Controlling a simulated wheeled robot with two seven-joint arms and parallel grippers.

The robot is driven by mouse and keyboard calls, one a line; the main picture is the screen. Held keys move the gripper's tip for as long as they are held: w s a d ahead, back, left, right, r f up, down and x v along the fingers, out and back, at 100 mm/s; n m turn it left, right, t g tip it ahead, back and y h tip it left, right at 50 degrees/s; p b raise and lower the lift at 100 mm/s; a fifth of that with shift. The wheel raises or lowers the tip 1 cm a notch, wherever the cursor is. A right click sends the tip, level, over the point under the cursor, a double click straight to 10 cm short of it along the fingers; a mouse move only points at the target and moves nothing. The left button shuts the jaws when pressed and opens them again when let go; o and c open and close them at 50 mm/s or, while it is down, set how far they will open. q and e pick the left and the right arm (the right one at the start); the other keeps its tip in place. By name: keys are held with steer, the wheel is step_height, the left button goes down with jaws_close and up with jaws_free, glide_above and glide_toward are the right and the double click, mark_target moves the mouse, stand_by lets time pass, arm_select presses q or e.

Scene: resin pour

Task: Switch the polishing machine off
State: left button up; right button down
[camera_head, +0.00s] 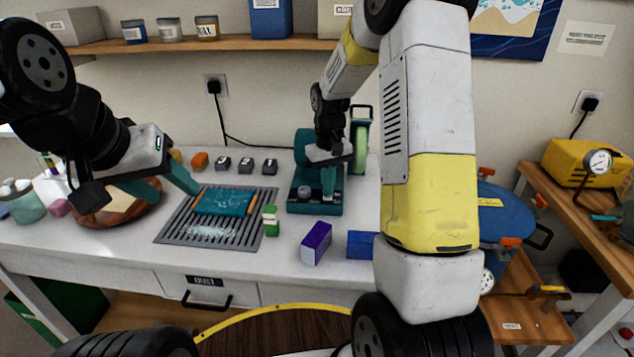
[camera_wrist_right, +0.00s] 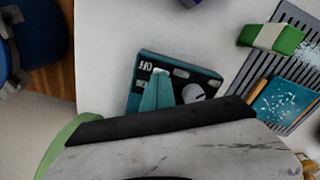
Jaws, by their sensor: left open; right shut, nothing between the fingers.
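The polishing machine is a teal unit with a wide base (camera_head: 315,209) and a pale green wheel (camera_head: 360,140), standing on the white bench. A grey knob (camera_head: 304,191) sits on its base. In the right wrist view the base (camera_wrist_right: 208,78) carries an OFF label and the knob (camera_wrist_right: 195,93). My right gripper (camera_head: 328,193) is shut and empty, its fingertips over the base beside the knob, on the OFF side; it also shows in the wrist view (camera_wrist_right: 160,76). I cannot tell whether it touches. My left gripper (camera_head: 174,193) is open and empty above the grey slatted mat's left side.
The slatted mat (camera_head: 172,232) bears a teal panel (camera_head: 224,201). A brown bowl (camera_head: 128,213) is at left. My right arm hides part of the bench.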

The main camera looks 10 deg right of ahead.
steer(key=shift+r, duration=3.25)
steer(key=s+r+t, duration=0.2)
steer(key=s+r, duration=0.2)
steer(key=s, duration=0.4)
steer(key=s+a+r+m+t+y, duration=0.1)
steer(key=s+r+t, duration=0.1)
steer(key=s+r, duration=0.3)
steer(key=s+a+r+m+t+y, duration=0.1)
steer(key=s+r, duration=0.4)
steer(key=s, duration=0.6)
steer(key=shift+s+t, duration=0.15)
steer(key=shift+t, duration=0.45)
steer(key=shift+a, duration=0.1)
